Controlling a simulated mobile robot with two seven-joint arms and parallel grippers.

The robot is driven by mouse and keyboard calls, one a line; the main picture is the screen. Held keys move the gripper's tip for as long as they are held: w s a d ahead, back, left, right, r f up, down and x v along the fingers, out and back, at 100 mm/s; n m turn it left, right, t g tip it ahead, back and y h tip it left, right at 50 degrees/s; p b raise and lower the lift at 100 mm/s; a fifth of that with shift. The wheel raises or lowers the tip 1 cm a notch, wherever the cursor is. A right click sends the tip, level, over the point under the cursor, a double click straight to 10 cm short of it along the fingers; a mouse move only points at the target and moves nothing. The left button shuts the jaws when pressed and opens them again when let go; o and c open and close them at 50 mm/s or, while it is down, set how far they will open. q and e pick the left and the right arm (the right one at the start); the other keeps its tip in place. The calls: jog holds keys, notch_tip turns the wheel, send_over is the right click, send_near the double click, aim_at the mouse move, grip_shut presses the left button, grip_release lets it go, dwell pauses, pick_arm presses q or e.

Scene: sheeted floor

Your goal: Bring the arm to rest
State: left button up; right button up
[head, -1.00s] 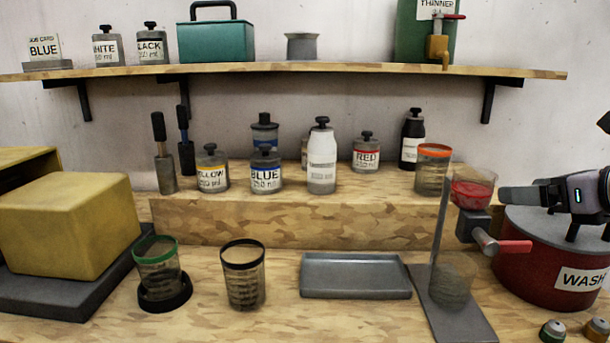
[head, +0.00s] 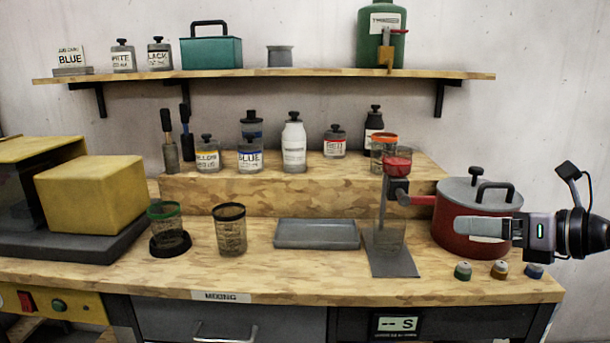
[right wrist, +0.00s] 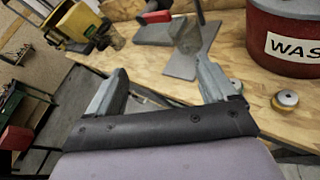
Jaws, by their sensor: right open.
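My right gripper (head: 470,228) is at the right of the head view, in front of the red wash pot (head: 452,222). In the right wrist view its two fingers (right wrist: 165,88) are spread apart with nothing between them. The bench top and the stand show beyond them. The wash pot also shows in the right wrist view (right wrist: 290,35), beyond and to the right of the fingers. My left gripper is in neither view.
A stand with a red funnel (head: 397,165) and a cup below is left of the pot. Small round caps (head: 499,270) lie near the bench's front right. A grey tray (head: 317,234), two cups (head: 230,230) and a yellow box (head: 95,195) are further left.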

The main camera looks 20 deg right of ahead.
jog(key=a+f+m+t+y+p, duration=0.1)
jog(key=a+f+m+t+y, duration=0.1)
jog(key=a+f+m+y, duration=0.5)
jog(key=s+a+f+m+h+p, duration=0.25)
jog(key=f+m+h, duration=0.35)
jog(key=f+m, duration=0.5)
jog(key=s+a+f+m+h+p, duration=0.1)
jog(key=s+a+f+m+h, duration=0.4)
jog(key=f+m, duration=0.55)
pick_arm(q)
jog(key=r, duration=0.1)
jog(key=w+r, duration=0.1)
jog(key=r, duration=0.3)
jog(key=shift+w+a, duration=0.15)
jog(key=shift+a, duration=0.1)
pick_arm(e)
jog(key=s+a+f+m+g, duration=0.4)
jog(key=s+a+f+m, duration=0.2)
jog(key=s+f, duration=0.1)
jog(key=shift+s+g, duration=0.3)
jog(key=shift+s, duration=0.05)
